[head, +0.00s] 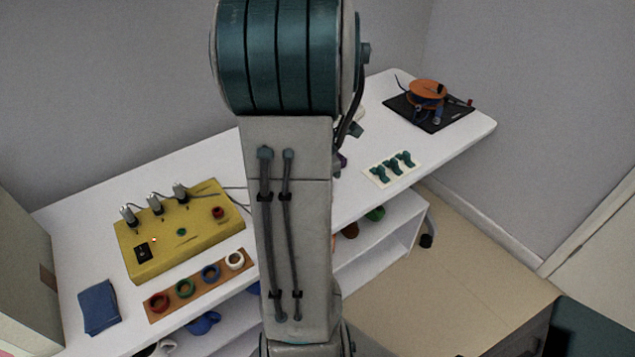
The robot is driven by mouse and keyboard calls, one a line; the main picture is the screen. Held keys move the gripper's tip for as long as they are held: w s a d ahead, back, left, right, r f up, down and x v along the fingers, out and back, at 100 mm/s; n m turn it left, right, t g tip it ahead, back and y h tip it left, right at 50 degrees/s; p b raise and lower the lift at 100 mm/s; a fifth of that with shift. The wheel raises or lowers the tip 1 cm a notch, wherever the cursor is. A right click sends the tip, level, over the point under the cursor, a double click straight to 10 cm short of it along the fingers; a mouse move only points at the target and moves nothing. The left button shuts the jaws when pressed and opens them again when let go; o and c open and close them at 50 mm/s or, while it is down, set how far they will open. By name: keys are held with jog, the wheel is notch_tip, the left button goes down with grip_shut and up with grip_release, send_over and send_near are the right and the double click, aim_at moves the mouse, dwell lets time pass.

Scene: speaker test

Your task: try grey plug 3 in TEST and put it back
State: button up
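A yellow box (190,242) lies on the white table at the left. Three grey plugs stand upright along its back edge: a left one (128,214), a middle one (155,204) and a right one (181,191). Which of them is plug 3 I cannot read. The box's top bears a black panel (143,253), a small lit red lamp (154,240), a green part (181,232) and a red knob (218,212). No TEST label is readable. My arm fills the middle of the view, and my gripper does not show.
A wooden strip (222,278) with several coloured rings lies before the box, and a folded blue cloth (99,306) to its left. At the right are a white card (372,176) with teal pieces and a black mat (457,116) under an orange reel (427,90). Shelves are below.

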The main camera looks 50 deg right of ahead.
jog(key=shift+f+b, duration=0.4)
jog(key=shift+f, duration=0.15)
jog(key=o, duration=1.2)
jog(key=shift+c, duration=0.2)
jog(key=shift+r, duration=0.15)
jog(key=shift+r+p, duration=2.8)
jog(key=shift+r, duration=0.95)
